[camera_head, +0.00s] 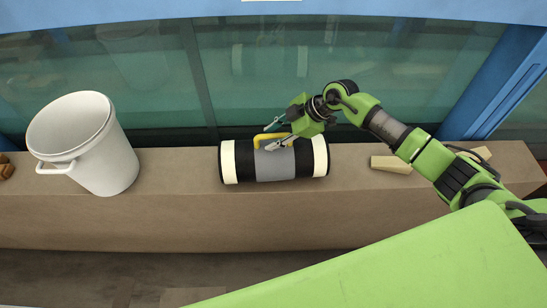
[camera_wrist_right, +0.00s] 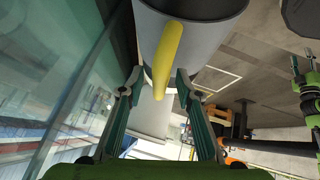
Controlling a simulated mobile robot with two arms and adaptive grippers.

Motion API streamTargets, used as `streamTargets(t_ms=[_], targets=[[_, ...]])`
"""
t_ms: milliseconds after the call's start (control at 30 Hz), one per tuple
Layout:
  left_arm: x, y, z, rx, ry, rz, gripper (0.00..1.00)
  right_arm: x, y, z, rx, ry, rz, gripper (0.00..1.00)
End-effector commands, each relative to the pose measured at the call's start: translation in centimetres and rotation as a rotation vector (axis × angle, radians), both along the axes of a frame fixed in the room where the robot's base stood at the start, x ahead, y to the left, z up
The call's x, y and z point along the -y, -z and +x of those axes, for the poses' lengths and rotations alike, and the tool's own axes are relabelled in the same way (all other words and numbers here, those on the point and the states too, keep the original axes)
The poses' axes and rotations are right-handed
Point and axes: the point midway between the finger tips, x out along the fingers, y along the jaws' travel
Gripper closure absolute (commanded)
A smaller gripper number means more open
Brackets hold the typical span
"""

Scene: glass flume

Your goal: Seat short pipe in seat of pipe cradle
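The short pipe (camera_head: 275,166) lies on its side on the brown ledge, black with cream end bands, a grey middle and a yellow handle (camera_head: 270,139). My right gripper (camera_head: 278,133) is over the pipe, open, with its fingers on either side of the handle. In the right wrist view the handle (camera_wrist_right: 165,55) reaches between the open fingertips (camera_wrist_right: 158,87), with a gap on both sides. Two pale blocks (camera_head: 390,164) (camera_head: 483,153) lie right of the pipe, partly behind my arm; I cannot tell whether they belong to the pipe cradle.
A white bucket (camera_head: 102,160) stands on the ledge at the left. Brown pieces (camera_head: 6,168) lie at the far left edge. The glass wall (camera_head: 170,85) runs right behind the ledge, with a blue post (camera_head: 497,85) at the right. The ledge (camera_head: 180,175) is clear between bucket and pipe.

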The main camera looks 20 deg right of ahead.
Motion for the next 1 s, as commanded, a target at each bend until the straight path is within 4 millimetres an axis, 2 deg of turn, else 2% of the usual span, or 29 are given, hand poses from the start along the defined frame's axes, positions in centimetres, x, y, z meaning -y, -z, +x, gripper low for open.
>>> streamTargets(t_ms=[33, 100, 167, 667, 1000], targets=[[0.0, 0.0, 0.0, 0.0, 0.0, 0.0, 0.6, 0.0, 0.0, 0.0, 0.0, 0.0, 0.0, 0.68], [0.0, 0.0, 0.0, 0.0, 0.0, 0.0, 0.6, 0.0, 0.0, 0.0, 0.0, 0.0, 0.0, 0.86], [0.0, 0.0, 0.0, 0.0, 0.0, 0.0, 0.6, 0.0, 0.0, 0.0, 0.0, 0.0, 0.0, 1.0], [0.0, 0.1, 0.0, 0.0, 0.001, 0.0, 0.6, -0.1, -0.6, 0.2, 0.007, 0.0, 0.005, 1.0], [0.0, 1.3, 0.0, 0.0, 0.002, 0.0, 0.6, 0.0, -3.4, 0.3, 0.013, 0.0, 0.003, 1.0]])
